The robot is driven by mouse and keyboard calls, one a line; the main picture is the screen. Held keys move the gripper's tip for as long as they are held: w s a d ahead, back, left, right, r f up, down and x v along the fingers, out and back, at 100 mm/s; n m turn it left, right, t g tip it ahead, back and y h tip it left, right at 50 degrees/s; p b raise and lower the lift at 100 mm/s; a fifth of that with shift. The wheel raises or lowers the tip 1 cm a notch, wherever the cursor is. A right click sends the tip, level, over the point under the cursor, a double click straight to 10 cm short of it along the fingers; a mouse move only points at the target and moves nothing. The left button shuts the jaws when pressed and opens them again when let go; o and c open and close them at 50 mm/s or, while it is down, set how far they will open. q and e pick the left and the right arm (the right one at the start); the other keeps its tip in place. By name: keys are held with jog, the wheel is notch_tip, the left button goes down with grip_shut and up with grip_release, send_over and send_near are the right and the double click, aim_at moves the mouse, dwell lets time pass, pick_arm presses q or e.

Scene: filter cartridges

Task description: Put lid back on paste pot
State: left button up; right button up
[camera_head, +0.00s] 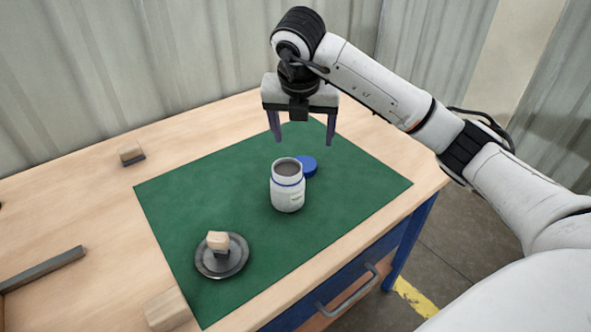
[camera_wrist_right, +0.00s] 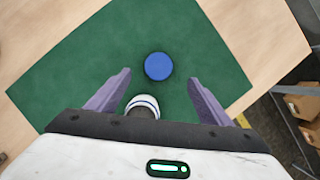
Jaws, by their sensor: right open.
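The white paste pot (camera_head: 287,189) with a blue band stands upright and open on the green mat (camera_head: 200,193), with dark content inside. Its blue lid (camera_head: 308,165) lies flat on the mat just behind it, partly hidden by the pot in the head view. My right gripper (camera_head: 303,139) is open and empty above the mat, pointing down. In the right wrist view the lid (camera_wrist_right: 158,66) shows ahead, between the lines of the two fingers, and the pot's rim (camera_wrist_right: 143,104) shows near the gripper body. My left gripper is not in view.
A dark round dish (camera_head: 236,264) with a pale-topped block (camera_head: 218,241) stands on the mat at front left. Another small block (camera_head: 131,153) lies on the wooden table behind left. A wood block (camera_head: 167,309) and grey bar (camera_head: 45,268) lie at front left.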

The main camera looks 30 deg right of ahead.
jog(key=shift+f, duration=0.1)
send_over(303, 164)
jog(key=s+a, duration=0.1)
jog(key=s, duration=0.1)
jog(key=shift+w+a+f, duration=0.1)
jog(key=shift+f, duration=2.3)
jog(key=shift+a+x, duration=0.2)
jog(key=shift+x, duration=2.4)
jog(key=shift+f, duration=0.1)
